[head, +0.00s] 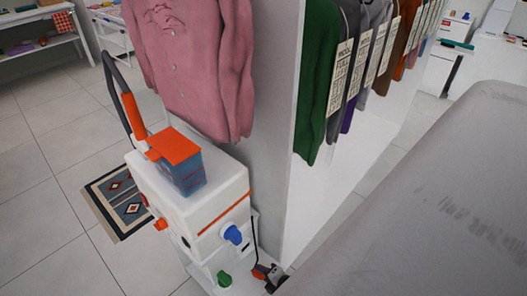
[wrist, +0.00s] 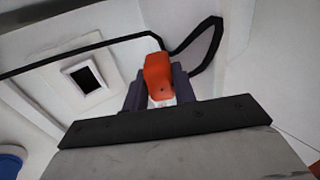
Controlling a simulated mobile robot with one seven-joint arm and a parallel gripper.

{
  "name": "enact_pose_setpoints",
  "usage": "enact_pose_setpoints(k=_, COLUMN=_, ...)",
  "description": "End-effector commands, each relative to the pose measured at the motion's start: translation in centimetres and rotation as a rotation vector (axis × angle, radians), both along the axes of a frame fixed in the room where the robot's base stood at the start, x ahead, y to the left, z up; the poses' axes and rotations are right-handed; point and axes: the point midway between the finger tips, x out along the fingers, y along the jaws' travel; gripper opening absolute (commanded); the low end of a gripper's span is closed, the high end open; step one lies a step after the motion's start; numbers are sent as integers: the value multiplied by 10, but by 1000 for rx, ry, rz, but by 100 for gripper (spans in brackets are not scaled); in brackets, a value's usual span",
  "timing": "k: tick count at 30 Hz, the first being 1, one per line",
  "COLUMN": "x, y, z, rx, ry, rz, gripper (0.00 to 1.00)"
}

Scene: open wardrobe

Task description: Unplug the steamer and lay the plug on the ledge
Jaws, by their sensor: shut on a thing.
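The steamer appears as a white boxy machine (head: 190,200) left of the wardrobe in the head view, with a black hose and orange handle (head: 133,117). The orange plug (wrist: 158,75) is between the fingers of my gripper (wrist: 160,92) in the wrist view, with a black cord running from it. My gripper also shows at the bottom of the head view (head: 272,276), low beside the machine, shut on the orange plug (head: 260,272). A white fitting with a dark square opening (wrist: 84,80) is left of the plug, apart from it. The plug's far end is hidden. A white ledge (head: 203,276) lies below the machine.
The white wardrobe panel (head: 262,130) rises close behind. Hanging clothes (head: 318,80) fill the wardrobe. A patterned rug (head: 115,205) lies on the tiled floor at left.

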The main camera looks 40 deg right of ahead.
Motion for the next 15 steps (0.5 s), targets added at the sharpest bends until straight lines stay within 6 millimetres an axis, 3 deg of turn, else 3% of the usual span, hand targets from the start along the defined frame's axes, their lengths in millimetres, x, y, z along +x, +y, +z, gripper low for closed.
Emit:
enact_pose_setpoints(k=8, x=0, y=0, z=-1, rx=0, ry=0, rz=0, gripper=0)
enact_pose_setpoints(k=9, x=0, y=0, z=-1, rx=0, ry=0, rz=0, gripper=28)
enact_pose_setpoints(k=15, x=0, y=0, z=-2, rx=0, ry=0, rz=0, gripper=52)
